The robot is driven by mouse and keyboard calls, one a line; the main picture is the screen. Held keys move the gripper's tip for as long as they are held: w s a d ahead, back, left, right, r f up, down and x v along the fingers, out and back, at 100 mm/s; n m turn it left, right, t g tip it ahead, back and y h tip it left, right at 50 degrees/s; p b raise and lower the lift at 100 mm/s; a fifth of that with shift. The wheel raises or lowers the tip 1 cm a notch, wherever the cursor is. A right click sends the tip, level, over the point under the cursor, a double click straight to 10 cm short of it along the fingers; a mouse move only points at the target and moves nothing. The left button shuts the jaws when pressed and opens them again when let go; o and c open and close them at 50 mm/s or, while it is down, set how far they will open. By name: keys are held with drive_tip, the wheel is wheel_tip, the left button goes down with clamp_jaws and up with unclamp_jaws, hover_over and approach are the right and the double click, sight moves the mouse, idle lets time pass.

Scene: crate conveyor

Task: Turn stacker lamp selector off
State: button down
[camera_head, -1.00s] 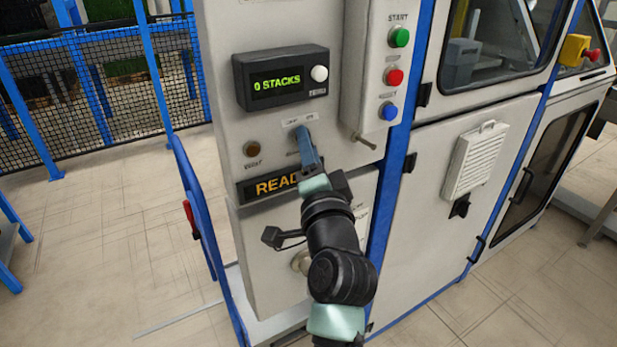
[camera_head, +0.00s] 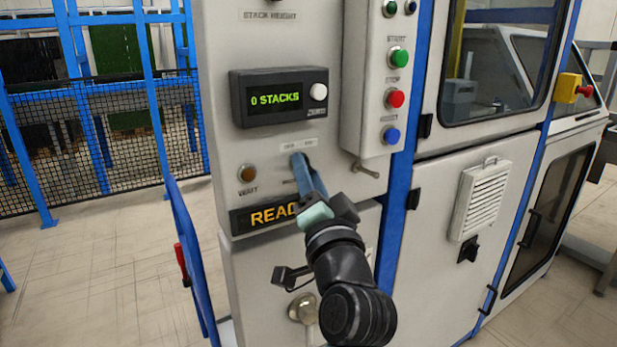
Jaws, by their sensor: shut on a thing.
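The lamp selector sits on the grey control panel (camera_head: 213,95), below the counter display and right of the amber lamp; the selector itself is hidden behind my gripper. A small label (camera_head: 298,143) shows just above it, too small to read. My gripper (camera_head: 299,160) reaches up to the panel at that place, with its blue fingers against it. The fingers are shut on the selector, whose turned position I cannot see. The amber lamp (camera_head: 247,173) marked WAIT looks unlit.
A black display (camera_head: 278,97) reads "0 STACKS". A sign reading "READ..." (camera_head: 262,217) is partly covered by my gripper. Start (camera_head: 398,58), red (camera_head: 395,98) and blue (camera_head: 391,134) buttons are on a box to the right. A toggle (camera_head: 365,170) sticks out below that box.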

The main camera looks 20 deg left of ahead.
drive_tip(key=shift+c, duration=2.2)
unclamp_jaws()
drive_tip(key=b+v, duration=0.1)
drive_tip(key=v, duration=1.2)
drive_tip(key=shift+w, duration=0.1)
